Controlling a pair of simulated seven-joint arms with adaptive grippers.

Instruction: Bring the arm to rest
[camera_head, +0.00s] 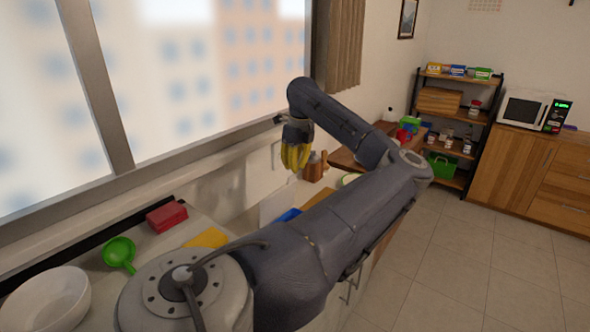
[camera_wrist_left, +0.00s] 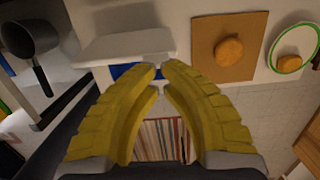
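My left arm reaches across the head view, its elbow to the right and its forearm bent back toward the window side. Its gripper (camera_head: 296,157) has yellow fingers and hangs pointing down over the counter by the wall. In the left wrist view the gripper (camera_wrist_left: 159,66) shows its two fingertips nearly meeting, with nothing held between them. A striped item (camera_wrist_left: 160,139) shows below, through the gap between the fingers. My right gripper is in neither view.
A red box (camera_head: 166,217), green scoop (camera_head: 119,253) and white bowl (camera_head: 46,303) lie on the near counter. A dark pan (camera_wrist_left: 33,41), brown board (camera_wrist_left: 213,68) and green-rimmed plate (camera_wrist_left: 271,56) show in the wrist view. A shelf rack (camera_head: 440,101) and microwave (camera_head: 523,110) stand farther back. The right floor is clear.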

